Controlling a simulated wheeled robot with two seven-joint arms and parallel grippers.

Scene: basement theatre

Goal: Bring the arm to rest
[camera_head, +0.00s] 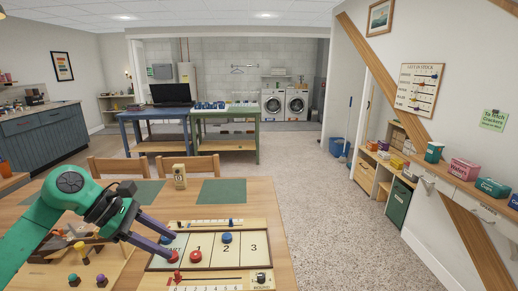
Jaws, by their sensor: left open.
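My left arm is green and comes in from the left edge. Its gripper (174,247) has purple fingers and is open, with the two fingertips apart. It is over the left end of a pale board (212,243) marked 1, 2 and 3. Another blue piece (166,239) and a small red one (178,277) are near the fingertips. I cannot tell whether the fingers touch the blue one. My right gripper is not in view.
The board rests on a wooden table (262,205) with green mats (222,191) and a small box marked 0 (179,176). A wooden tray with several pegs (88,268) lies under my arm. A shelf with coloured boxes (463,168) lines the right wall. The speckled floor (320,220) is clear.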

